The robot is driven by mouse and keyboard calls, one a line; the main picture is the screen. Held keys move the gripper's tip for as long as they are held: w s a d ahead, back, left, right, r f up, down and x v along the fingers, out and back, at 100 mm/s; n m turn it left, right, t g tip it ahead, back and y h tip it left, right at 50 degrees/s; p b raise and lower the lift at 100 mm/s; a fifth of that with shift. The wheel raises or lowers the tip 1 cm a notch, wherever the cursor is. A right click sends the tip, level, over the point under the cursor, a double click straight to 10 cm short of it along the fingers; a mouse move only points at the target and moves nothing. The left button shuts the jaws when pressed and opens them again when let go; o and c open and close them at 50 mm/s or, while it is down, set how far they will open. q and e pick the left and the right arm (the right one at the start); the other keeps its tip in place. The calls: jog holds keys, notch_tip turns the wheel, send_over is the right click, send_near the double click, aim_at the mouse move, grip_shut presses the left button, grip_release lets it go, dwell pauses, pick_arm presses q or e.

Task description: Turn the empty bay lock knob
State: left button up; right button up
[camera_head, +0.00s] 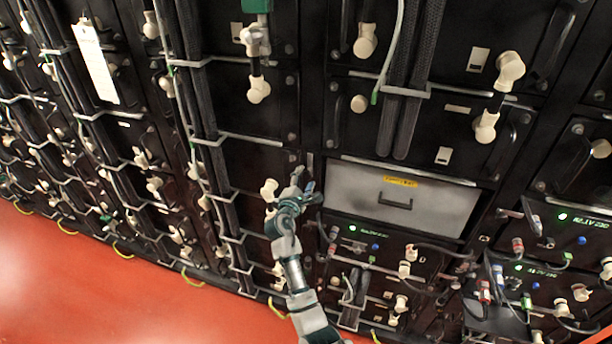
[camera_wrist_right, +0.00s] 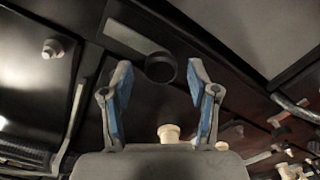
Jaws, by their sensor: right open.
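My right gripper (camera_head: 304,184) is open in front of the racks, just left of the grey drawer-like panel (camera_head: 354,192) with a yellow label and dark handle. In the right wrist view the open fingers (camera_wrist_right: 160,80), with blue pads, stand on either side of a dark round knob (camera_wrist_right: 160,68). The knob sits beside a lighter strip on a black frame. The fingers appear not to touch it. I cannot tell whether this is the lock knob of the empty bay. In the head view it cannot be made out behind the gripper. My left gripper is out of view.
A cream terminal (camera_head: 269,188) sits close left of the gripper. Cable bundles (camera_head: 222,200) run down the rack to the left. Units with green displays and loose leads (camera_head: 515,275) stand lower right. The orange floor (camera_head: 90,285) is clear at lower left.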

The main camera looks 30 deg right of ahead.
jog(key=shift+x, duration=0.8)
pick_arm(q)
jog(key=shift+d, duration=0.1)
pick_arm(e)
jog(key=shift+d+f, duration=0.1)
jog(key=shift+d, duration=0.2)
jog(key=c, duration=0.5)
grip_shut()
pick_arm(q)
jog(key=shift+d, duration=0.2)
pick_arm(e)
jog(key=shift+a, duration=0.1)
